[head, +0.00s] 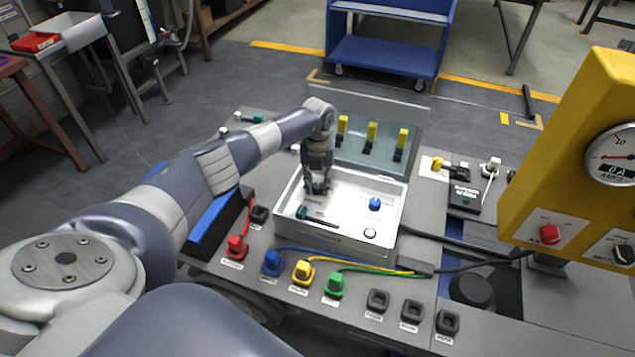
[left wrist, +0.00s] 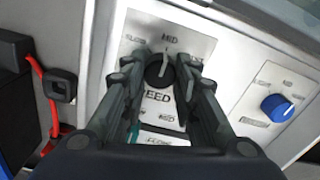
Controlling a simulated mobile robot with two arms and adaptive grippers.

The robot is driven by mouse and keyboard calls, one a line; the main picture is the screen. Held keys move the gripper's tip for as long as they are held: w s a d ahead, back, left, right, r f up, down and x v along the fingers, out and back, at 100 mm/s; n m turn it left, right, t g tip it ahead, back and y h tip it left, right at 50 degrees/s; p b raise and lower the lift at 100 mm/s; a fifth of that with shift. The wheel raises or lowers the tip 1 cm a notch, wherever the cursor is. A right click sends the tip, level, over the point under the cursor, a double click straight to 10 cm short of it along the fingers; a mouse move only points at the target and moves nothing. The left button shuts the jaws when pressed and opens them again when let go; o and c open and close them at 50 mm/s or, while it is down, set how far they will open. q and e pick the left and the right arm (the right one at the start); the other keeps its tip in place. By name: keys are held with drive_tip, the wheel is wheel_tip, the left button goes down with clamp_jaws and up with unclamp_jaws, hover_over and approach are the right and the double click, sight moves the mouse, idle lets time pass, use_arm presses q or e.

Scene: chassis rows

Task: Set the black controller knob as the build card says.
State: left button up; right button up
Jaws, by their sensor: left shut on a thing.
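The black controller knob (left wrist: 157,72) sits on a pale plate (left wrist: 135,45) in the left wrist view. Its white pointer line aims up, leaning slightly right, near the label MID. The label below reads partly "EED". My left gripper (left wrist: 160,80) is shut on the knob, with a finger on each side of it. In the head view, my left gripper (head: 318,190) reaches down into the open white controller box (head: 345,240) and hides the knob. I cannot make out a build card in either view. My right gripper is not in view.
A blue knob (head: 375,203) and a teal-ended lever (head: 303,213) are in the same box. Red (head: 236,246), blue (head: 272,262), yellow (head: 303,272) and green (head: 335,284) plugs line the front. A yellow gauge housing (head: 560,130) stands at the right.

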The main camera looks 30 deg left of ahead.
sight(317, 186)
use_arm(q)
drive_tip(key=o, duration=1.1)
wheel_tip(317, 186, up, 12)
idle(0.5)
